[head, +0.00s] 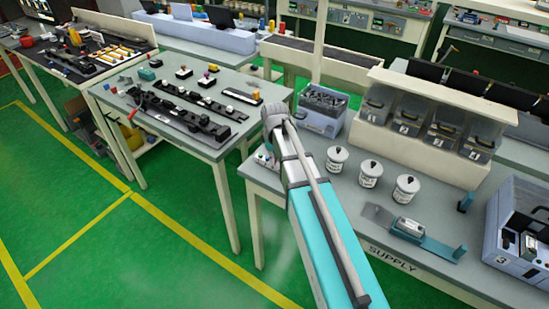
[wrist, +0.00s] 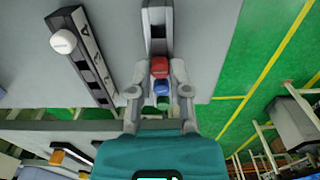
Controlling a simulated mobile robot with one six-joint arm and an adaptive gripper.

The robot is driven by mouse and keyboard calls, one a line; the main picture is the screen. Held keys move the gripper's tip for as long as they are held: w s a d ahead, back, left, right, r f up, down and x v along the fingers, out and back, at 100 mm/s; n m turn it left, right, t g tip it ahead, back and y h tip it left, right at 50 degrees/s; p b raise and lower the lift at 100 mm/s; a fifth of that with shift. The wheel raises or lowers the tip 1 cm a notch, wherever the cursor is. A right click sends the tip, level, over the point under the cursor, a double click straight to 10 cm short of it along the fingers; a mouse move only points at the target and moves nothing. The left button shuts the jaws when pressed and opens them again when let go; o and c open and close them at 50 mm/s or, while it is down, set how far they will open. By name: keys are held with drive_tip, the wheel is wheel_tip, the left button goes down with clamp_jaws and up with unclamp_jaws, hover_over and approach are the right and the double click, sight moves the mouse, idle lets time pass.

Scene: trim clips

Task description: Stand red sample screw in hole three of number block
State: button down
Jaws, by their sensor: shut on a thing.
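In the wrist view, my gripper (wrist: 163,72) has its two fingers close in on a red piece (wrist: 160,66), which looks like the red screw's head. A blue piece (wrist: 160,86) and a green piece (wrist: 162,102) show in line below it, between the fingers; whether they touch the gripper is unclear. A pale grey block with a dark slot (wrist: 156,22) lies just beyond the red piece. I cannot make out any hole numbers. In the head view, my arm hides the gripper and the screw.
A dark rail with a white knob (wrist: 84,50) lies left of the gripper. The supply table (head: 340,225) holds white jars (head: 370,173), a grey bin (head: 320,108) and a teal stand (head: 425,238). Another table (head: 205,140) carries black rails and small parts. Green floor lies between.

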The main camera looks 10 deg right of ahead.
idle(0.4)
drive_tip(key=c, duration=0.5)
unclamp_jaws()
drive_tip(key=shift+r, duration=0.15)
wheel_tip(320, 180, up, 5)
drive_tip(key=p, duration=0.5)
drive_tip(key=shift+f, duration=0.2)
drive_tip(key=shift+w+d+f, duration=0.1)
drive_tip(key=shift+w+d, duration=0.15)
drive_tip(key=shift+w, duration=1.4)
drive_tip(key=shift+w+d, duration=0.2)
drive_tip(key=shift+w, duration=1.45)
drive_tip(key=shift+w+d+f, duration=0.1)
drive_tip(key=shift+w+d, duration=0.15)
drive_tip(key=shift+w, duration=1.4)
drive_tip(key=s+m, duration=0.3)
drive_tip(key=s, duration=0.5)
drive_tip(key=s+m, duration=0.3)
drive_tip(key=s, duration=0.6)
drive_tip(key=s+m, duration=0.3)
drive_tip(key=s, duration=0.6)
drive_tip(key=shift+s+d, duration=0.1)
drive_tip(key=shift+d, duration=0.2)
